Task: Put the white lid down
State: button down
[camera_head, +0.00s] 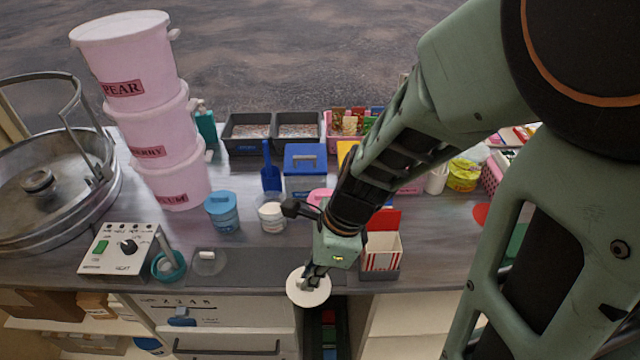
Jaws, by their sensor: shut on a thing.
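The white lid (298,293) is a round disc at the front edge of the counter, held in my gripper (314,276). My gripper reaches down from the upper right and is shut on the lid. The lid is in front of the dark mat's right part; I cannot tell whether it touches anything below. The fingertips are small and partly hidden by the wrist. A white-topped jar (271,215) stands behind, to the left of my wrist.
A dark mat (250,262) lies at the counter's front, with a small clear-and-white item (208,262) on its left. A blue-lidded tub (221,212), a control box (120,250) and a striped carton (381,250) stand around it. Stacked pink buckets (150,110) rise at left.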

jog(key=shift+s+d+f, duration=0.1)
jog(key=shift+s, duration=0.05)
jog(key=shift+d+f, duration=0.1)
jog(key=shift+f, duration=0.1)
jog(key=w+f+b, duration=0.2)
jog(key=w+b, duration=0.1)
jog(key=w, duration=0.1)
jog(key=w+f+b, duration=0.2)
jog(key=w+f, duration=0.1)
jog(key=w, duration=0.1)
jog(key=w+f+b, duration=0.3)
jog(key=w, duration=0.1)
jog(key=shift+d+f+b, duration=0.1)
jog(key=shift+d+b, duration=0.2)
jog(key=shift+d, duration=0.05)
jog(key=shift+w+f+b, duration=0.35)
jog(key=shift+w+f, duration=0.05)
jog(key=shift+w, duration=0.15)
jog(key=shift+w+f, duration=0.2)
jog(key=shift+f, duration=0.05)
notch_tip(320, 180, down, 3)
jog(key=b, duration=0.3)
jog(key=shift+w+f, duration=0.1)
jog(key=shift+w, duration=0.05)
jog(key=shift+f, duration=0.1)
